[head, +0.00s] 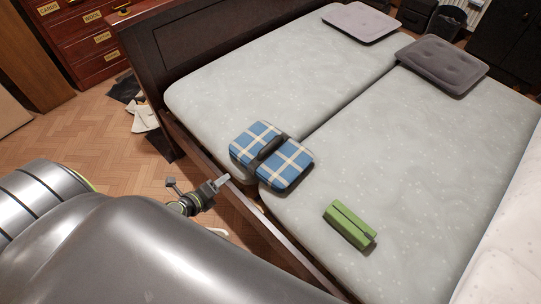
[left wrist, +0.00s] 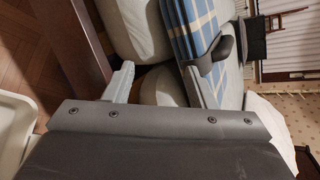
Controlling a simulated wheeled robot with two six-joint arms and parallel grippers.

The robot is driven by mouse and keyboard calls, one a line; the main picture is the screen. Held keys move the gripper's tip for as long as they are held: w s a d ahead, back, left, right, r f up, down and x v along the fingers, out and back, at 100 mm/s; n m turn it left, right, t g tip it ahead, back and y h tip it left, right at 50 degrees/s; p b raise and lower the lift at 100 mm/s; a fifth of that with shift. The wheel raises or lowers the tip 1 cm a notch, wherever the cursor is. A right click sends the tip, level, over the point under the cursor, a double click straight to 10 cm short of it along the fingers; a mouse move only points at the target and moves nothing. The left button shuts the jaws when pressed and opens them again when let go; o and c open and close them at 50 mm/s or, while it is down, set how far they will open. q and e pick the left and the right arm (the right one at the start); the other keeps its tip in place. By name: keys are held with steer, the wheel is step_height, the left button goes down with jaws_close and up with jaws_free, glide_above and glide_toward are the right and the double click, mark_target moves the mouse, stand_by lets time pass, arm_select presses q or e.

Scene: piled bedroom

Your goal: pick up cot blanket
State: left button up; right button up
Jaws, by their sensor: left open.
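A blue and white plaid folded bundle (head: 288,163), which looks like the cot blanket, lies on the near edge of the bed with a dark grip-like band across its middle. It also shows at the top of the left wrist view (left wrist: 190,28), with the dark grip (left wrist: 218,50) beside the right finger. My left gripper (head: 214,186) is just left of the bundle, by the bed's edge. In the left wrist view my left gripper (left wrist: 160,85) has its fingers apart; a pale mattress edge shows between them. I see no hold on the bundle. My right gripper is not in view.
A green oblong item (head: 350,225) lies on the mattress (head: 420,150) to the right. Two cushions (head: 441,64) (head: 360,22) are at the far end. The dark wooden bed frame (head: 215,160) runs along the near edge. Papers and dark items (head: 143,115) lie on the floor.

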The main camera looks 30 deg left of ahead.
arm_select(q)
steer(key=w+d+r+m+h+b, duration=0.2)
steer(key=d+r+m, duration=0.2)
steer(key=r+m, duration=0.8)
steer(key=m+b, duration=0.2)
glide_toward(268, 145)
steer(key=x, duration=0.3)
steer(key=shift+w+a+f, duration=0.15)
steer(key=shift+w+f, duration=0.05)
steer(key=shift+w, duration=0.2)
steer(key=shift+w+f, duration=0.2)
steer(key=shift+w, duration=0.2)
steer(key=x, duration=0.3)
steer(key=b+x, duration=0.1)
steer(key=shift+w+d+f, duration=0.1)
steer(key=shift+d+f, duration=0.1)
steer(key=shift+d, duration=0.2)
steer(key=shift+w, duration=0.15)
steer(key=shift+c, duration=0.4)
steer(key=c, duration=0.5)
jaws_close()
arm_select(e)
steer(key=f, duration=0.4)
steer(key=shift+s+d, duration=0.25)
arm_select(q)
steer(key=shift+t, duration=0.3)
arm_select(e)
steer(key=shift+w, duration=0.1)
